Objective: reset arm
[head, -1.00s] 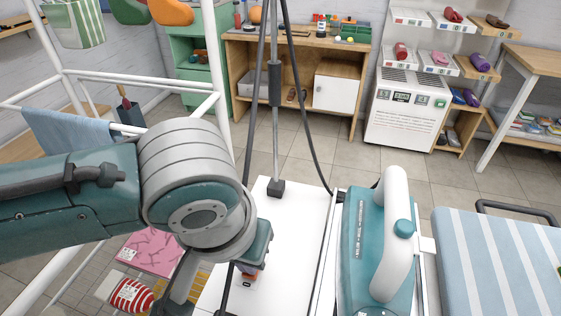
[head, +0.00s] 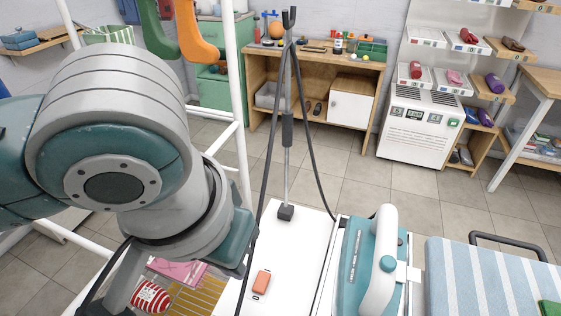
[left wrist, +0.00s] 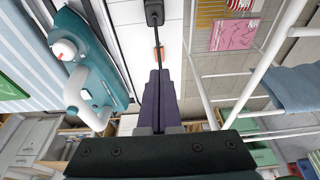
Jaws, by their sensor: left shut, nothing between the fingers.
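My left arm fills the left side of the head view, its grey and teal wrist large and close. In the left wrist view my left gripper (left wrist: 157,74) shows as two dark fingers pressed together, with nothing between them. Its fingers lie over the white board in that picture. In the head view its fingertips cannot be made out clearly. My right gripper is in neither view.
A white board (head: 290,250) holds a small orange block (head: 261,283) and a cord stand (head: 287,130). A teal iron (head: 385,255) stands to its right, beside a striped board (head: 480,270). A white rack (head: 240,110) stands close to my left arm.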

